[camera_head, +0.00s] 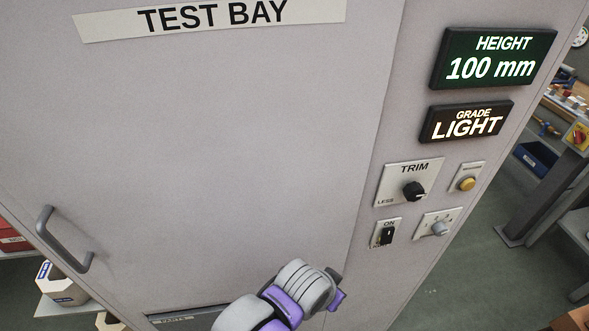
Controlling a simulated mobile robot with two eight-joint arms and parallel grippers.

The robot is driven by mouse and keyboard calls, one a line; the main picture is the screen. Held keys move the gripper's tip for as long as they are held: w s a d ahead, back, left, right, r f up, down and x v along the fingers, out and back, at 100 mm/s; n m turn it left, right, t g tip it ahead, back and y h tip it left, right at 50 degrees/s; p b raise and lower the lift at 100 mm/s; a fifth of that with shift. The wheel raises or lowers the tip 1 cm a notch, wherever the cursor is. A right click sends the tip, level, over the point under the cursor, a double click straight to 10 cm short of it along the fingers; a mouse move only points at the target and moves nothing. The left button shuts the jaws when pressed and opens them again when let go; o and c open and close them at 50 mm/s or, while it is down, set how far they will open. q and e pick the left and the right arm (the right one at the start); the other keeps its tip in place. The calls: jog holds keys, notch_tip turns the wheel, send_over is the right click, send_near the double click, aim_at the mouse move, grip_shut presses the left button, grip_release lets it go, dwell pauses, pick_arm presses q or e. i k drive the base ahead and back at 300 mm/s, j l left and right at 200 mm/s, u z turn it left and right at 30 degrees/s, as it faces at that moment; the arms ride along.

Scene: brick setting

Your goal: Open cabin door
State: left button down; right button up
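The grey cabin door (230,130) fills much of the view under a "TEST BAY" sign (212,15). It looks closed, lying flush with the front. A dark grey bar handle (62,240) is fixed upright and tilted near its lower left. One of my arms, grey and purple, shows at the bottom centre in front of the door's lower part, well to the right of the handle. I cannot tell which arm it is. No gripper fingers can be made out, and nothing touches the handle.
The right panel has a height display (494,58) reading 100 mm, a grade display (466,122) reading LIGHT, a trim knob (413,191), a yellow button (466,184) and a black switch (387,236). A shelf with bins (62,287) stands lower left. A workbench stands at the right.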

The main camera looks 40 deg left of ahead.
aim_at(172, 153)
jog(key=u, duration=0.5)
jog(key=k+j+u, duration=0.1)
jog(key=u, duration=0.4)
jog(key=j+u, duration=0.1)
jog(key=u, duration=0.85)
jog(key=j+u, duration=0.15)
jog(key=u, duration=0.35)
